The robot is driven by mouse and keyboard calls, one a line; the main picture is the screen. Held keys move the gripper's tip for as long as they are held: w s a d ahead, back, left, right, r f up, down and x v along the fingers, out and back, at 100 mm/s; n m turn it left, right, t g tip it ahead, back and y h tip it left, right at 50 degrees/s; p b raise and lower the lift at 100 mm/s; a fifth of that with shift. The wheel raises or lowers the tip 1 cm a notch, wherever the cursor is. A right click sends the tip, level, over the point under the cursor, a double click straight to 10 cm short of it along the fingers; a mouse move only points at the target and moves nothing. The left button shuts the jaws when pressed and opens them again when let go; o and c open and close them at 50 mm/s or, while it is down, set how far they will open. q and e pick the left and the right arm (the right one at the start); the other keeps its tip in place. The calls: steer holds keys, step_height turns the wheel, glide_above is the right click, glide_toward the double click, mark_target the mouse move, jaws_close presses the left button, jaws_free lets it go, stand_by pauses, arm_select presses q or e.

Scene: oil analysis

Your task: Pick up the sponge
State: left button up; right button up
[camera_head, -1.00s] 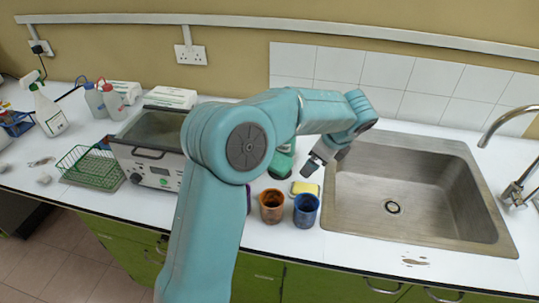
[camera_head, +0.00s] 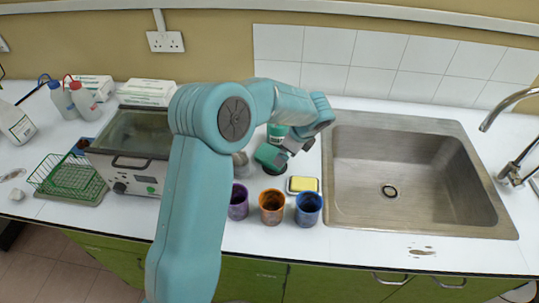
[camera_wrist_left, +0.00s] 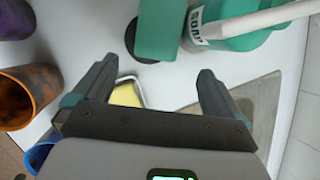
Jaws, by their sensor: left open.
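The yellow sponge (camera_head: 305,184) lies in a small shallow dish on the white counter, between the cups and the sink's left edge. My left gripper (camera_head: 292,154) is above the counter, behind and slightly left of the sponge in the head view. In the left wrist view the jaws (camera_wrist_left: 158,66) are open with nothing between them. There, the sponge (camera_wrist_left: 126,94) shows partly behind the left finger, left of the middle of the gap. The finger and gripper body hide part of it. My right gripper is not in view.
Purple (camera_head: 238,203), orange (camera_head: 271,207) and blue (camera_head: 308,209) cups stand along the counter's front. A green bottle (camera_head: 276,134) and a green object (camera_head: 269,157) stand close behind the gripper. The metal sink (camera_head: 425,220) is right; a lidded bath (camera_head: 128,165) is left.

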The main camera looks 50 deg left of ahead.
arm_select(q)
steer(key=shift+w+f, duration=0.15)
steer(key=shift+f, duration=0.6)
steer(key=shift+s+a+f, duration=0.25)
steer(key=p+x, duration=0.1)
steer(key=x, duration=0.3)
steer(key=shift+d+f, duration=0.1)
steer(key=shift+f+p, duration=0.3)
steer(key=shift+f, duration=0.05)
steer(key=shift+s+a+f, duration=0.1)
steer(key=shift+a, duration=0.25)
steer(key=shift+d, duration=0.15)
steer(key=c, duration=1)
steer(key=shift+c, duration=1)
steer(key=shift+w+d+r+b, duration=0.2)
steer(key=shift+r+b, duration=0.1)
steer(key=shift+b, duration=0.3)
step_height(320, 180, up, 6)
steer(key=b, duration=0.1)
steer(key=d+b, duration=0.3)
steer(key=d, duration=1.6)
steer(key=shift+d+r+b, duration=0.2)
steer(key=shift+d+b, duration=0.05)
steer(key=shift+b, duration=0.15)
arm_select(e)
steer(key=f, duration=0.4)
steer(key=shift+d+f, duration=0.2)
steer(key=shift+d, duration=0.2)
